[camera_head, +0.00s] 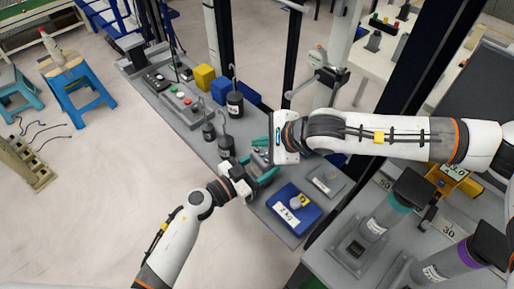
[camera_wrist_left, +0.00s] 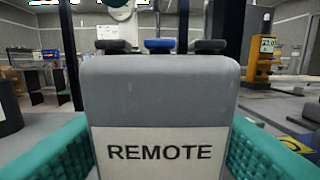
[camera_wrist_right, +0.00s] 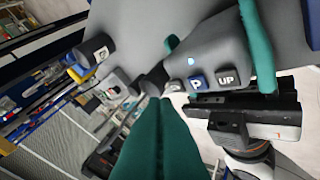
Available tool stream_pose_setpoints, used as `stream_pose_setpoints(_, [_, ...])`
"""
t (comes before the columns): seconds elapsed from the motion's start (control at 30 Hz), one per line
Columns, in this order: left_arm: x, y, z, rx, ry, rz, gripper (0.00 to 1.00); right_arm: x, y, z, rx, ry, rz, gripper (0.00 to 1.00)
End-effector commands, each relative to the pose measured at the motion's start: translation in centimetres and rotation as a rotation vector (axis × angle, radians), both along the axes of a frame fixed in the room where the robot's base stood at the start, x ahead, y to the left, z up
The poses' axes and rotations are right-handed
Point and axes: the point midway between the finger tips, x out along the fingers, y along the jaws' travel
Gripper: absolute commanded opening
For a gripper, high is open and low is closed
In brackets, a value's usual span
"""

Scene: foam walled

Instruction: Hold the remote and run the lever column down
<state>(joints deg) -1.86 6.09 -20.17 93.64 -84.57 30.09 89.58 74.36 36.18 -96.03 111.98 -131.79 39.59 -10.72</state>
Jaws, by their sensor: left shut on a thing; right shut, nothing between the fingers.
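The remote (camera_wrist_left: 160,90) is a grey box labelled REMOTE, between the teal fingers of my left gripper (camera_head: 257,168). It fills the middle of the left wrist view, with a blue button (camera_wrist_left: 159,45) between two dark ones on its top edge. In the right wrist view the remote (camera_wrist_right: 222,52) shows a lit blue lamp and a button marked UP (camera_wrist_right: 227,79). My right gripper (camera_wrist_right: 164,102) is shut and empty, its tips close to the button at the remote's far end; contact cannot be told. A post with a lever-like arm (camera_head: 328,75), perhaps the lever column, stands behind.
The grey bench (camera_head: 182,110) holds dark hook weights (camera_head: 235,105), a yellow block (camera_head: 204,76) and a blue 2 kg box (camera_head: 293,209). Dark uprights rise by the bench. Blue stools (camera_head: 80,92) stand on open floor at left.

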Motion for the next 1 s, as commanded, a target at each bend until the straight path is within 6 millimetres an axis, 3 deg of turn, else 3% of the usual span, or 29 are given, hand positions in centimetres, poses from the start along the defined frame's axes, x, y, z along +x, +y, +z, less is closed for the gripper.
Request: stream_pose_setpoints(1.0, [-0.01, -0.01, -0.03, 0.0, 0.0, 0.0, 0.28, -0.02, 0.02, -0.95, 0.0, 0.0, 0.0, 0.0])
